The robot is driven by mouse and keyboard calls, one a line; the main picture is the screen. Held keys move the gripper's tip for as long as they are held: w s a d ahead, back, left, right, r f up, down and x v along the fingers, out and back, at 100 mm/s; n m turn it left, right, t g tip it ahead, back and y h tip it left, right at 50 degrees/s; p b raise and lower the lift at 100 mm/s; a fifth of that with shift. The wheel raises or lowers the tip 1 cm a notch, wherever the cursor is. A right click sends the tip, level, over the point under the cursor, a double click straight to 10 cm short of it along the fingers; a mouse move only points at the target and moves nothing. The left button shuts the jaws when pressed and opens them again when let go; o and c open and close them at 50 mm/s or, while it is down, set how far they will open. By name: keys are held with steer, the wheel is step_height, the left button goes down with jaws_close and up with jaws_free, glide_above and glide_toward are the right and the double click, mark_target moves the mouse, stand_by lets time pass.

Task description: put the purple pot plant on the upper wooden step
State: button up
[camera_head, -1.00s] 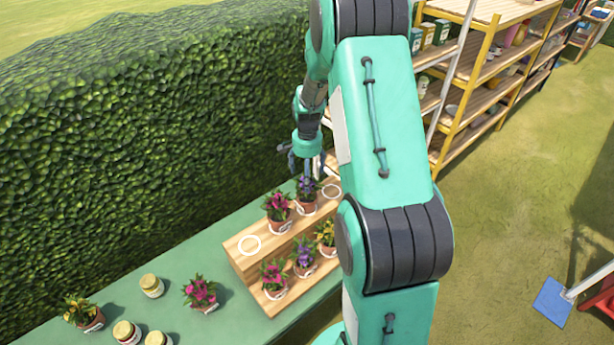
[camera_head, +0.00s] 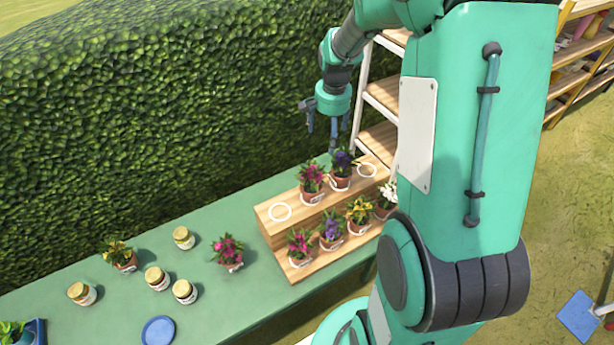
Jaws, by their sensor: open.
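A purple pot plant (camera_head: 342,170) stands upright on the upper wooden step (camera_head: 297,205), right of a pink pot plant (camera_head: 312,182). A second purple pot plant (camera_head: 332,229) stands on the lower step (camera_head: 299,270), between a pink one and a yellow one. My gripper (camera_head: 323,138) is open and empty, fingers pointing down, above and slightly behind the purple plant on the upper step. I see a gap between the fingers and that plant.
White rings mark empty spots on the upper step, at left (camera_head: 280,212) and right (camera_head: 367,171). A white plant (camera_head: 386,196) is partly behind my arm. Jars, a pink plant (camera_head: 229,252), a yellow plant (camera_head: 120,256) and a blue lid (camera_head: 158,331) are on the green table (camera_head: 215,300). A hedge stands behind.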

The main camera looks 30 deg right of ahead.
steer(key=s+a+r+n+t, duration=0.3)
steer(key=s+a+r+n, duration=0.5)
steer(key=s+a+r, duration=1.1)
steer(key=s+a+r+n+t, duration=0.1)
steer(key=s+a+n, duration=0.2)
steer(key=s+a, duration=0.2)
steer(key=s, duration=0.3)
steer(key=shift+a+r, duration=0.15)
steer(key=shift+r, duration=0.15)
steer(key=shift+s+f, duration=0.1)
steer(key=shift+f, duration=0.05)
step_height(320, 180, down, 13)
steer(key=b, duration=1.3)
